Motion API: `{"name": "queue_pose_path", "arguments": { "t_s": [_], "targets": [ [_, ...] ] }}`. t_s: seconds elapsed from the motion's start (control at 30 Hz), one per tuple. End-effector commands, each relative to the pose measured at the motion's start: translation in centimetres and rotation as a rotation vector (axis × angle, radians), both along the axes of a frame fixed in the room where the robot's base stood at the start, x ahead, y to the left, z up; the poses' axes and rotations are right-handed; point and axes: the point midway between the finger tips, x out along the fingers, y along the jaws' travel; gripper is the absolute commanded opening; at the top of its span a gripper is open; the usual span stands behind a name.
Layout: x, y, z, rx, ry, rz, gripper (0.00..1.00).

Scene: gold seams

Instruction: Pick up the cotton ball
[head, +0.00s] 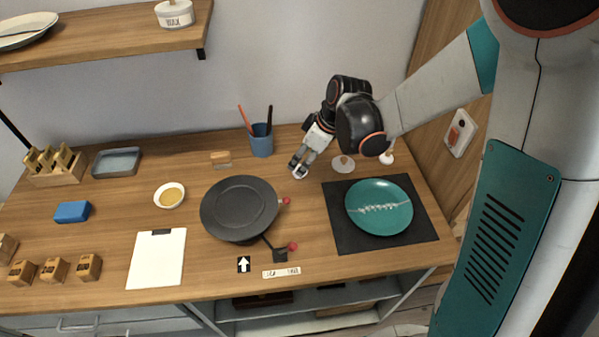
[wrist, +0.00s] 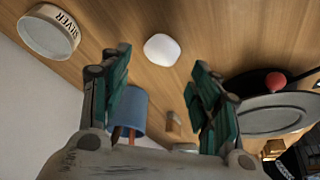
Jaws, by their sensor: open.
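The cotton ball (wrist: 161,49) is a small white rounded lump on the wooden worktop. In the wrist view it sits at the upper middle, just beyond the fingertips and between their lines. My gripper (wrist: 161,66) is open, with its two green-padded fingers spread apart and nothing visible between them. In the head view my gripper (head: 299,169) is low over the counter, right of the dark round plate. I cannot clearly make out the cotton ball there.
A blue cup (head: 261,140) with sticks stands behind my gripper. The dark plate (head: 239,208) with red knobs near it is to the left. A teal plate (head: 379,206) on a black mat (head: 341,234) lies to the right. A round container marked SILVER (wrist: 48,32) is nearby.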

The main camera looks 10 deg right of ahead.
Motion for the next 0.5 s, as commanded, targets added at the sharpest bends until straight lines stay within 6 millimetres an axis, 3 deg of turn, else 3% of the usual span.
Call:
{"name": "queue_pose_path", "arguments": {
  "t_s": [0.27,0.5],
  "targets": [
    [0.7,1.1,-4.0,0.001,-0.001,0.001,0.57],
    [0.9,1.3,-4.3,0.0,0.0,0.0,0.57]
  ]
}}
